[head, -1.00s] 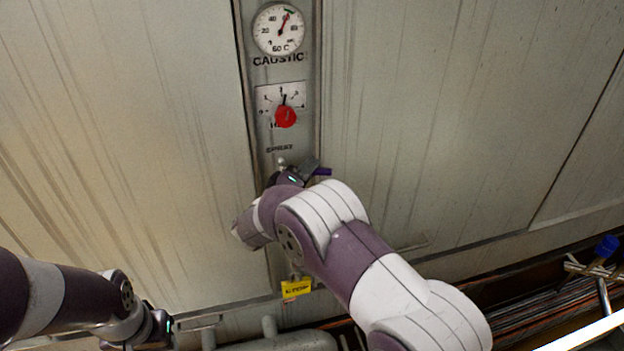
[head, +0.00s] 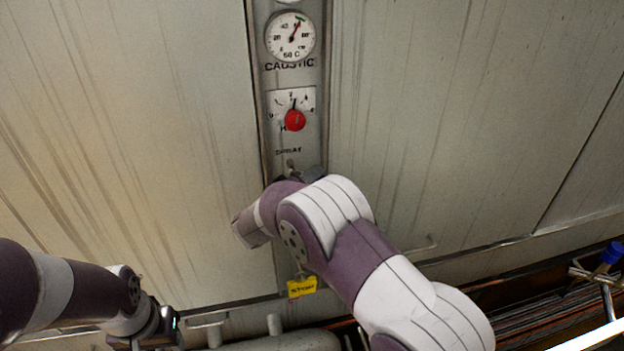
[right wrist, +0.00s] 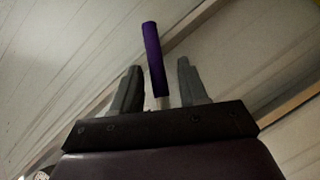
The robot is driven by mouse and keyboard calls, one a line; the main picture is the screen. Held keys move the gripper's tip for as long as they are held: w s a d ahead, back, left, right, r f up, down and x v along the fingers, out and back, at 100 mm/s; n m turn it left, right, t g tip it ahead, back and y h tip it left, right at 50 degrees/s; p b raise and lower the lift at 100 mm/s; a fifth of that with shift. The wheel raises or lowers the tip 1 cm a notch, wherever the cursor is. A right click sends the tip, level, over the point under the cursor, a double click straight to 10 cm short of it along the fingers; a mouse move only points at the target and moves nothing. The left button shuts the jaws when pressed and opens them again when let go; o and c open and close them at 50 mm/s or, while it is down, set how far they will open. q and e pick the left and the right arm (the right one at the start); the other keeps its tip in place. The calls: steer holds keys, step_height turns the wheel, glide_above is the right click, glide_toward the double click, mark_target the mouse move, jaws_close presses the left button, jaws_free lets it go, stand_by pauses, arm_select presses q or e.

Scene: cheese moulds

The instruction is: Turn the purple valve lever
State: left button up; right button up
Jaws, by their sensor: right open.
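The purple valve lever (right wrist: 153,58) shows in the right wrist view as a slim purple sleeve on a pale metal stem. It lies between the two grey fingers of my right gripper (right wrist: 158,64). The fingers are open, with visible space on both sides of the lever. In the head view my right arm hides the lever, and only a grey part of the right gripper (head: 313,173) shows at the panel below the word SPRAY. My left gripper (head: 165,326) is at the lower left, away from the panel; its jaws are not clear.
The narrow panel carries a round dial (head: 290,37) and a red knob (head: 295,120) above my right gripper. A yellow tag (head: 301,288) hangs below. A blue-handled valve (head: 611,253) stands at the far right. Pipes (head: 274,325) run along the bottom. Broad wall panels flank the strip.

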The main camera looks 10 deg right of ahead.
steer(key=b+v, duration=0.3)
steer(key=v, duration=0.7)
steer(key=shift+s+a, duration=0.2)
steer(key=shift+a, duration=0.15)
